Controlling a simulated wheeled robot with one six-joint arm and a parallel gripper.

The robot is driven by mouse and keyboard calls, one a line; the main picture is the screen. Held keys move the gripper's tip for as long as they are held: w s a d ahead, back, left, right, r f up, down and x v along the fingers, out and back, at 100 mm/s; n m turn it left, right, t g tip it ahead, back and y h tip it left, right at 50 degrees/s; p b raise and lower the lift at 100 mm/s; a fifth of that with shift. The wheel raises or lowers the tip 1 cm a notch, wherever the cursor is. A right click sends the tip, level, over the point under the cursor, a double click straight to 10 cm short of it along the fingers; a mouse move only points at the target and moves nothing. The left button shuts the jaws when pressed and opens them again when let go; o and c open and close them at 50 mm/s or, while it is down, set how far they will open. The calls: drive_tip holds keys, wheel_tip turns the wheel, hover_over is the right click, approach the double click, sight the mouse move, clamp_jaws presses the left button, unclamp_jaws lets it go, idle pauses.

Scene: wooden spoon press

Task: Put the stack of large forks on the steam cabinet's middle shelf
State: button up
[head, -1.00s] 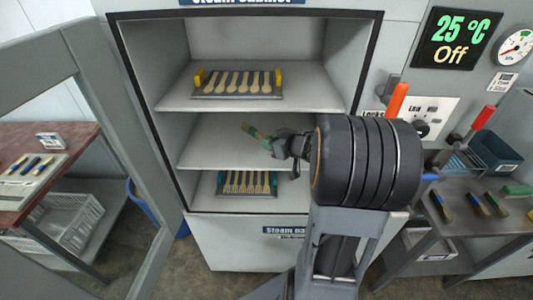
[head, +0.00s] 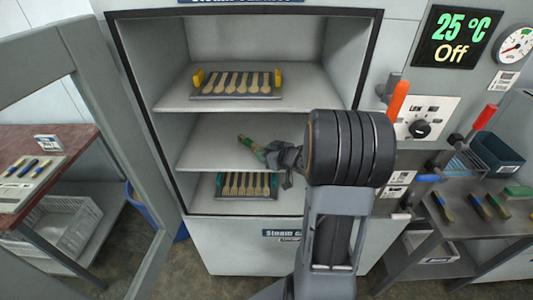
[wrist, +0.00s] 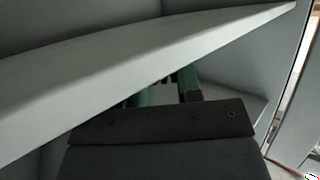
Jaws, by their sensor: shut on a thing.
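My gripper (head: 270,154) is shut on the stack of large forks (head: 246,142), a small wooden bundle with a green band. It points left into the steam cabinet's middle compartment. The stack shows against the bare middle shelf (head: 205,150); I cannot tell whether it touches it. In the wrist view my gripper (wrist: 165,90) shows green at its fingers, and a pale shelf edge (wrist: 130,75) crosses in front. The forks are mostly hidden there.
The top shelf (head: 315,90) holds a tray of wooden spoons (head: 235,86) with yellow ends. A teal-ended tray (head: 246,186) of wooden pieces sits below. The open cabinet door (head: 115,150) stands at left.

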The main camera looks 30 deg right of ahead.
drive_tip(key=shift+f, duration=0.15)
drive_tip(key=o, duration=1)
